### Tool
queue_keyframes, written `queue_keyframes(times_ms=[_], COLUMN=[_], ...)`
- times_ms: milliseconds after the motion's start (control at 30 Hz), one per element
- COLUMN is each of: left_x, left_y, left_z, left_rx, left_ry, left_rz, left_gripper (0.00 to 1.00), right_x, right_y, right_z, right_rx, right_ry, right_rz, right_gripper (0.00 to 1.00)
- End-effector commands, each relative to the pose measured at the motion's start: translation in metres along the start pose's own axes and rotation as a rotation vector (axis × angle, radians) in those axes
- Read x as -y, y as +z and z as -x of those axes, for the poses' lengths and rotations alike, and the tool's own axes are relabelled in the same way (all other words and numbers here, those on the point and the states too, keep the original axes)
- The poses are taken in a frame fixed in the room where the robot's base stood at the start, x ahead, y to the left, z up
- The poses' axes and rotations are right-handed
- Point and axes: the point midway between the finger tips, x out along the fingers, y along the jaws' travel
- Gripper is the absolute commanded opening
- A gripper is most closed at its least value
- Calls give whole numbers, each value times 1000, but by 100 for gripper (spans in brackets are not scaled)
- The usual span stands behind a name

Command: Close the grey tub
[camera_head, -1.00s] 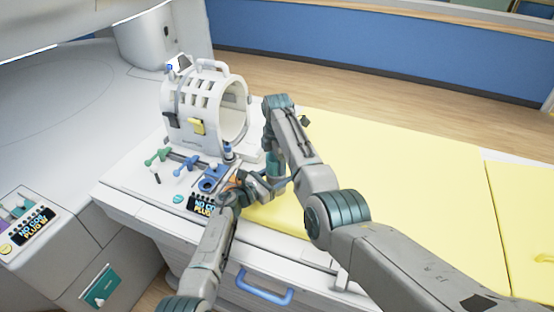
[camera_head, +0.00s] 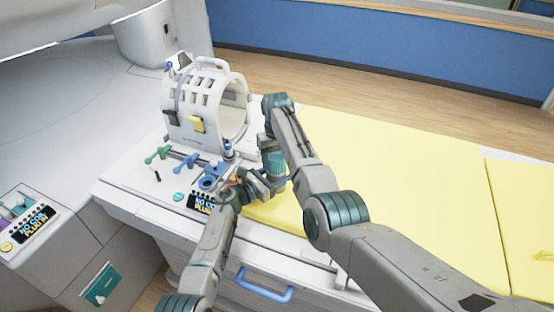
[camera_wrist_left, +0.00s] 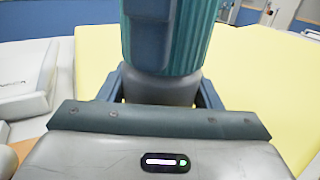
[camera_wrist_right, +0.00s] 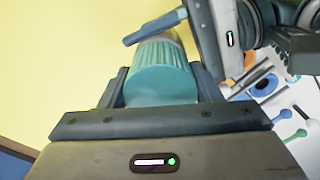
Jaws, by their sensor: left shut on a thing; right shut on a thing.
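The grey tub (camera_wrist_left: 165,90) stands between the fingers of my left gripper (camera_head: 258,184), which is shut on it. A teal ribbed lid (camera_wrist_right: 160,78) is between the fingers of my right gripper (camera_head: 272,152), which is shut on it. The lid also shows in the head view (camera_head: 277,162) and above the tub in the left wrist view (camera_wrist_left: 195,35). Lid and tub are in line and look close together or touching. I cannot tell whether the lid is seated. A dark finger hides part of it in the left wrist view.
A white coil (camera_head: 205,110) stands behind on the white table end. Blue and green plugs (camera_head: 188,163), a small teal piece (camera_head: 178,197) and a display (camera_head: 201,203) lie left of my grippers. The yellow mattress (camera_head: 400,160) is clear to the right.

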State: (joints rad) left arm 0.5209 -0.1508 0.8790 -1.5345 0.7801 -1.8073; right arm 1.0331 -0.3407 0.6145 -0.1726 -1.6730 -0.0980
Motion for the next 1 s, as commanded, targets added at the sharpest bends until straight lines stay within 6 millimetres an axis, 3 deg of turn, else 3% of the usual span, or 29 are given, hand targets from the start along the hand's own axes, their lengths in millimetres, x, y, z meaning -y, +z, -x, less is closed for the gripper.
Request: queue_keyframes(times_ms=[1000], left_x=[0], left_y=[-1], left_z=[0], left_rx=[-1], left_ry=[-1], left_rz=[0], left_gripper=[0], right_x=[1], right_y=[-5], right_z=[0], right_rx=[-5], right_ry=[-3], right_rz=[-1975], right_gripper=[36])
